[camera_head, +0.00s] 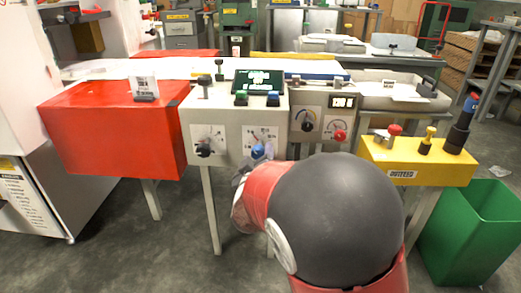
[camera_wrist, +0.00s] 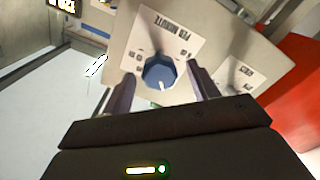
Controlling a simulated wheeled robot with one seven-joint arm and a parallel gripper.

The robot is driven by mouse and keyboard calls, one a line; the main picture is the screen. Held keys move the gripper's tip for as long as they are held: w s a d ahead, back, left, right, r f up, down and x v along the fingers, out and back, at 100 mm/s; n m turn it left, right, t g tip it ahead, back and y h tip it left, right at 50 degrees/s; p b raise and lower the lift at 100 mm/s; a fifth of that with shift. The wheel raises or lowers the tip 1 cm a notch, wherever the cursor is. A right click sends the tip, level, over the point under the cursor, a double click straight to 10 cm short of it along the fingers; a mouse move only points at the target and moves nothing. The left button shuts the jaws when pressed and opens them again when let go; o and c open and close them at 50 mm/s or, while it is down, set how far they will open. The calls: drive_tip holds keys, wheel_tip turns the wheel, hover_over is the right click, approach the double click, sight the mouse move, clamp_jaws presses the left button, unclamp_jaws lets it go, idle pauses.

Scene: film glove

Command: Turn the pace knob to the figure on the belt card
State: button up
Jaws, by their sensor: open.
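The blue knob (camera_wrist: 159,74) sits on a white dial plate (camera_wrist: 183,38) printed "PER MINUTE", upside down in the wrist view. A white mark shows on the knob's lower part. In the head view the blue knob (camera_head: 258,151) is on the grey panel's front, just above my gripper (camera_head: 243,170). My gripper (camera_wrist: 161,71) is open, with one finger on each side of the knob. I cannot tell whether the fingers touch it. A small card (camera_head: 144,84) stands on the red box and another card (camera_head: 398,89) stands at right; their print is too small to read.
A black knob (camera_head: 204,148) is left of the blue one. A second panel at right has a dial (camera_head: 307,125) and a red knob (camera_head: 339,135). A yellow box (camera_head: 417,164) with buttons and a green bin (camera_head: 473,235) stand further right. A red box (camera_head: 112,130) is left.

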sight(258, 155)
drive_tip(key=shift+w+d, duration=0.1)
drive_tip(key=shift+w, duration=1.65)
drive_tip(key=c, duration=1)
